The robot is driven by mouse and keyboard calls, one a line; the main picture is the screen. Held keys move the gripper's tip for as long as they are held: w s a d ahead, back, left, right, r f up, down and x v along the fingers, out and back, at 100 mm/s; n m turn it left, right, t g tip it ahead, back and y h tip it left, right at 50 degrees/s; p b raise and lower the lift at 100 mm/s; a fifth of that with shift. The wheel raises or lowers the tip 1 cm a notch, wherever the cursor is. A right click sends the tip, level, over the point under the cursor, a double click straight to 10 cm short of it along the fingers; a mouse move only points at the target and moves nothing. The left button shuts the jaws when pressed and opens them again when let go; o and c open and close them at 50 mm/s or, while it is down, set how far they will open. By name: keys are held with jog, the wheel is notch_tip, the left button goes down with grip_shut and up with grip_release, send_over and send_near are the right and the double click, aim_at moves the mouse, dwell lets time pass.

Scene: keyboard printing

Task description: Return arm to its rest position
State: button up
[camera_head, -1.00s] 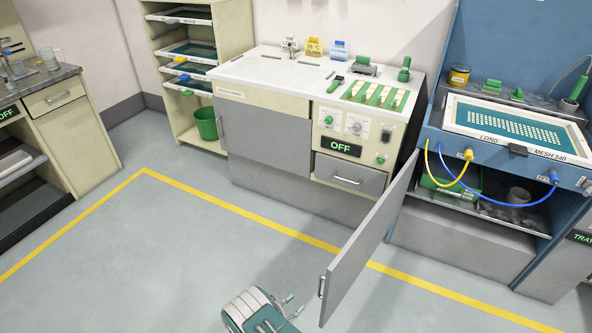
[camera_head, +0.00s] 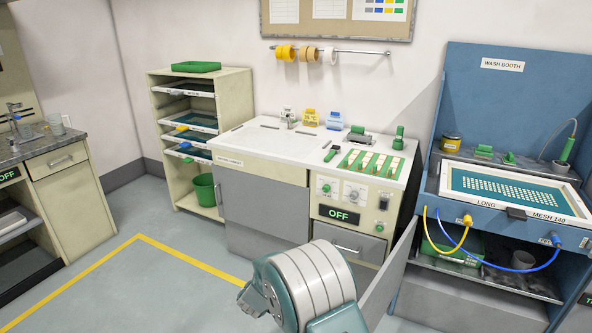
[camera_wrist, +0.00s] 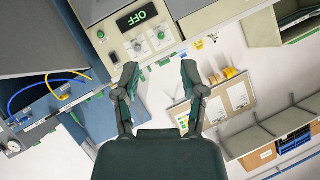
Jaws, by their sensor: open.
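My gripper (camera_wrist: 160,80) shows in the wrist view with its two dark fingers spread apart and nothing between them. That view is rolled over, with the machine panel reading OFF at the top and the wall board beyond the fingers. In the head view my arm's rounded grey and teal joint (camera_head: 312,285) stands at the bottom centre, in front of the machine's drawer and the open grey door (camera_head: 393,280). My gripper's fingers are not visible in the head view.
The white-topped machine (camera_head: 262,138) stands against the back wall. The wash booth (camera_head: 510,100) is at right, holding a framed screen (camera_head: 480,172). A shelf rack (camera_head: 232,88) and a green bucket (camera_head: 204,190) are at left. Floor inside the yellow line (camera_head: 190,262) is clear.

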jog(key=s+d+r+n+y, duration=0.1)
jog(key=d+r+y, duration=0.1)
jog(key=r, duration=0.5)
jog(key=s+d+r+n+y, duration=0.1)
jog(key=s+r, duration=0.1)
jog(key=r, duration=0.4)
jog(key=s+d+r+n+g+y, duration=0.25)
jog(key=s+d+r, duration=0.35)
jog(key=s+r, duration=0.4)
jog(key=s+d+n+g+h, duration=0.1)
jog(key=s+d, duration=0.3)
jog(key=s, duration=0.5)
jog(key=s+d+r+g+h, duration=0.1)
jog(key=s+d, duration=0.4)
jog(key=s, duration=0.4)
jog(key=s+d+r+n+g+h, duration=0.1)
jog(key=s+d, duration=0.3)
jog(key=s, duration=0.5)
jog(key=shift+d+n+g+h, duration=0.25)
jog(key=shift+n+g+h, duration=0.1)
jog(key=shift+g, duration=0.2)
